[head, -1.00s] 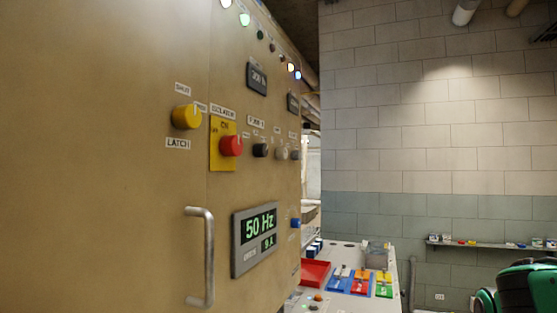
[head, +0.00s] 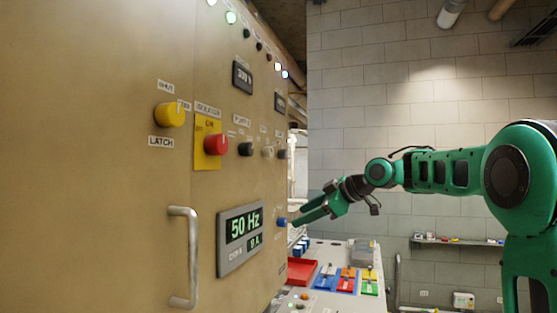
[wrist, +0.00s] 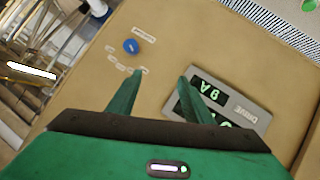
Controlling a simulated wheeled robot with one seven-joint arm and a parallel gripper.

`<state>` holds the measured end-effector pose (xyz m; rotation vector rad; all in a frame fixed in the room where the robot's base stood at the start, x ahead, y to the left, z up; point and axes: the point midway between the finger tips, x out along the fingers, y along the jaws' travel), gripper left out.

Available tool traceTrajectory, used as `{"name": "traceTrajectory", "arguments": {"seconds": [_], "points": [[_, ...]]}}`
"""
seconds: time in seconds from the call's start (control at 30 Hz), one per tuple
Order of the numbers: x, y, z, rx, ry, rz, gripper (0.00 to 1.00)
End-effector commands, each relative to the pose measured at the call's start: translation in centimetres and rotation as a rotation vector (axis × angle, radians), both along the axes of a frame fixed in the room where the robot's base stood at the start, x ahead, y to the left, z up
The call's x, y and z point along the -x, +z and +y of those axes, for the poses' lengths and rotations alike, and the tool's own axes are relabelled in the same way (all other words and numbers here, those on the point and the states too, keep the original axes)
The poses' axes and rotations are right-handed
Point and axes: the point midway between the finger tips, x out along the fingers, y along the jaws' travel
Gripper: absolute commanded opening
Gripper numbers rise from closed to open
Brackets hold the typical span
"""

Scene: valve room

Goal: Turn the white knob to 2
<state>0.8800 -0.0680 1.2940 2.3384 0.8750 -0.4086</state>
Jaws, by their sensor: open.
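The white knob (head: 268,152) is small and pale in the head view. It sits on the tan cabinet front between a black knob (head: 245,149) and a dark grey knob (head: 282,154). Its pointer and scale are too small to read. My gripper (head: 300,217) is open and empty, below and to the right of the white knob, near the blue knob (head: 282,222). In the wrist view my gripper (wrist: 160,82) points at the panel, with the blue knob (wrist: 130,46) ahead and left of centre. I cannot make out the white knob there.
A red knob (head: 215,145), a yellow knob (head: 170,115), a metal handle (head: 183,257) and a 50 Hz display (head: 240,240) are on the cabinet. A bench with a red tray (head: 302,270) and coloured switches stands below.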

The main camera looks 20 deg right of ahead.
Motion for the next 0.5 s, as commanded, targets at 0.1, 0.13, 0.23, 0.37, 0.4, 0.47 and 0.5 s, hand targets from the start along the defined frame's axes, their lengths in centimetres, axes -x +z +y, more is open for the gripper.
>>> {"name": "traceTrajectory", "arguments": {"seconds": [0.1, 0.13, 0.23, 0.37, 0.4, 0.47, 0.5], "points": [[-1.0, 7.3, 0.1, -0.010, 0.186, -0.257, 0.46], [-0.8, 8.9, 0.0, -0.010, 0.225, -0.315, 0.46], [0.5, 13.3, -0.4, -0.014, 0.322, -0.478, 0.46], [2.1, 16.5, -1.1, -0.015, 0.389, -0.607, 0.46], [2.4, 17.0, -1.2, -0.015, 0.400, -0.628, 0.46], [2.6, 17.4, -1.1, -0.016, 0.410, -0.644, 0.46], [2.5, 17.5, -0.9, -0.015, 0.413, -0.650, 0.46]]}}
